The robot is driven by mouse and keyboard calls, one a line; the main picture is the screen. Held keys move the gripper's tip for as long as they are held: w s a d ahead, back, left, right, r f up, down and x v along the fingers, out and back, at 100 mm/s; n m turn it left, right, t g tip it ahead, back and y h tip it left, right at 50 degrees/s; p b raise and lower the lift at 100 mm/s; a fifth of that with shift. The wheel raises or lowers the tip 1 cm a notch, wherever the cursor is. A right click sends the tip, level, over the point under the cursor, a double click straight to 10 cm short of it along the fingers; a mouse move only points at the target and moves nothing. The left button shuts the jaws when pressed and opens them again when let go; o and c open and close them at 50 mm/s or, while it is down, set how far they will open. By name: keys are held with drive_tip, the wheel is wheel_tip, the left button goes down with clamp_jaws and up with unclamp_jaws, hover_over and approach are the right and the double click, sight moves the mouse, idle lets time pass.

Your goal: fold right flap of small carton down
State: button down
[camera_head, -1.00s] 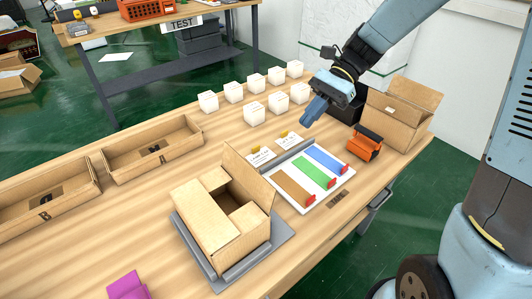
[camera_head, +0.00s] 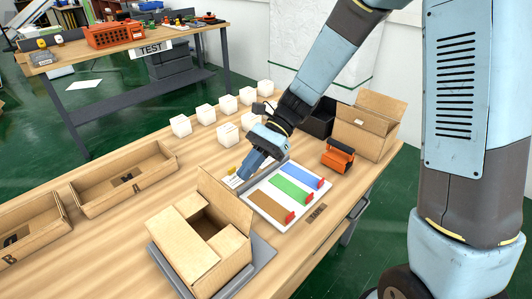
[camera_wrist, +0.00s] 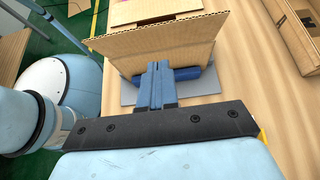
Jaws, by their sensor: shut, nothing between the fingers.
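The small carton (camera_head: 190,252) sits on a grey plate (camera_head: 252,275) near the front of the table. Its near-left top is covered by a panel, while a gap into the inside shows beside it. The right flap (camera_head: 227,200) stands up, tilted outward, and fills the upper part of the wrist view (camera_wrist: 150,48). My gripper (camera_head: 243,175) is shut and empty on the outer side of this flap, pointing down. In the wrist view my gripper (camera_wrist: 158,68) has its fingertips close to the flap's lower edge; I cannot tell if they touch it.
A white tray with brown, green and blue strips (camera_head: 312,178) lies right of the carton. An orange device (camera_head: 338,154) and a larger open carton (camera_head: 362,130) stand behind it. White cubes (camera_head: 228,134) and a long cardboard bin (camera_head: 125,180) are farther back and left.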

sight(222, 191)
drive_tip(key=shift+s+a+r, duration=0.2)
drive_tip(key=shift+s+a, duration=0.45)
drive_tip(key=shift+s, duration=0.2)
drive_tip(key=shift+s+a+r, duration=0.15)
drive_tip(key=shift+s+a, duration=0.5)
drive_tip(key=shift+s, duration=0.15)
